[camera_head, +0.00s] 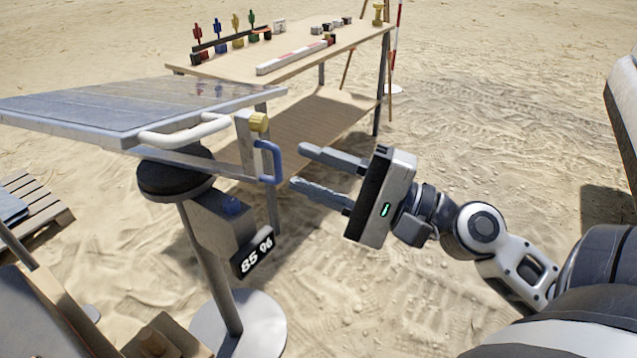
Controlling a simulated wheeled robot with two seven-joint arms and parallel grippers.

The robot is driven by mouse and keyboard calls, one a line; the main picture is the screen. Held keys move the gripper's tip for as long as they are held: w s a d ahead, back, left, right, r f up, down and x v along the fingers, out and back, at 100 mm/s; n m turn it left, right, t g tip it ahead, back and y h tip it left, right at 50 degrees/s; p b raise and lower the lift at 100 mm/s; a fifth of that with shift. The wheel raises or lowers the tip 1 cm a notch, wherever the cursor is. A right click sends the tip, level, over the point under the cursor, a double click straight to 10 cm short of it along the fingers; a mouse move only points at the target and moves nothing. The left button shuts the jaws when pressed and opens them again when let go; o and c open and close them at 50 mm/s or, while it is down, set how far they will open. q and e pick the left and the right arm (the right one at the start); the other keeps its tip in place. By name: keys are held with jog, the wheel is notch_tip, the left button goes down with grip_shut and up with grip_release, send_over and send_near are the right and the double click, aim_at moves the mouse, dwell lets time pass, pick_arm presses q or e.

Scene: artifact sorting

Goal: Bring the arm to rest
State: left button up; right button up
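My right arm reaches in from the lower right of the head view. My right gripper (312,173) is open, with its two grey fingers apart and nothing visible between them. Its fingertips are just right of a blue handle (270,162) on the panel stand; I cannot tell whether they touch it. My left gripper does not show.
Behind is a wooden table (345,45) with small coloured figures. A pallet (36,212) lies at left. Open sand is right of centre.

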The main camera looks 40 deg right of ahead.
jog(key=shift+s, duration=0.1)
dwell(0.5)
pick_arm(q)
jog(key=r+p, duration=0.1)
jog(key=p, duration=0.1)
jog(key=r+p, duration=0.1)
jog(key=p, duration=0.2)
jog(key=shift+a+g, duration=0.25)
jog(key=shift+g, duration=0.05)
pick_arm(e)
jog(key=s+a+f+n+g+h, duration=0.1)
jog(key=a+f+n+g+h, duration=0.1)
jog(key=f+n, duration=0.3)
jog(key=s+a+f+n+g+h, duration=0.2)
jog(key=f+n, duration=0.4)
jog(key=f, duration=0.6)
jog(key=s+a+f+n+g+h, duration=0.1)
jog(key=a+f+n+g+h, duration=0.1)
jog(key=a+f+n, duration=0.3)
notch_tip(320, 180, down, 4)
jog(key=shift+s+r+n+h, duration=0.2)
jog(key=shift+s+n+h, duration=0.1)
jog(key=shift+h, duration=0.5)
